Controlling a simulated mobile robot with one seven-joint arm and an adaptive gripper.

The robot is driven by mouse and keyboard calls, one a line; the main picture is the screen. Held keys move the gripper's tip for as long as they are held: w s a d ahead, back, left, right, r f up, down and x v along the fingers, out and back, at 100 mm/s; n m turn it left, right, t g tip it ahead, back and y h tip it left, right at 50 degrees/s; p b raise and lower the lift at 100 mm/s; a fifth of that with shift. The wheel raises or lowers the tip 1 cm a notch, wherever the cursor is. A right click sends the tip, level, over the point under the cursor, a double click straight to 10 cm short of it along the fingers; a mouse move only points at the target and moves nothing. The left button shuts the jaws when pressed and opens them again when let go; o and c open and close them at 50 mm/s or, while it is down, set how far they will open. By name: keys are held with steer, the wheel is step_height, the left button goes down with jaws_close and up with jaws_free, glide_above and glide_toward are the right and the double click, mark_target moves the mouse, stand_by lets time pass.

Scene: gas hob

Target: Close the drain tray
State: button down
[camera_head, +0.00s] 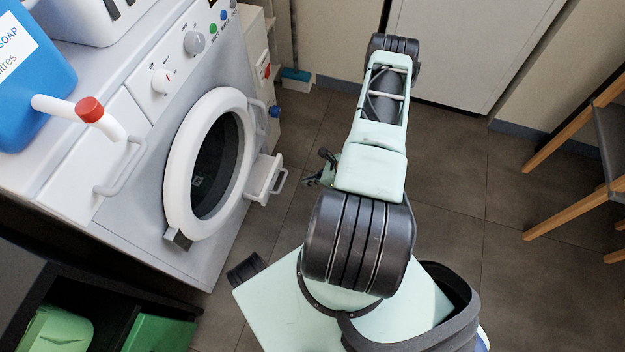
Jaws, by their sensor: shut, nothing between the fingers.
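The drain tray (262,176) is a small pale drawer with a loop handle. It sticks out from the lower front of the white washing machine (150,120), right of the round door, so it stands open. My gripper (314,178) is to the right of the tray, with a gap between them in the picture. It is shut and empty. My own arm hides part of the gripper, and the fingertips show only small.
The round door (208,165) is shut. A blue soap container (35,80) with a red-capped spout stands on top. Green items (60,330) lie in a dark shelf at lower left. A wooden chair (590,165) stands at right. Dark tiled floor (455,150) is clear between.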

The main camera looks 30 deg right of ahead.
steer(key=w+a+f+b, duration=0.2)
steer(key=w+a+f, duration=0.2)
steer(key=w, duration=0.1)
steer(key=shift+w+f+b, duration=0.2)
steer(key=shift+f+b, duration=0.05)
steer(key=shift+b, duration=0.05)
steer(key=shift+a, duration=0.2)
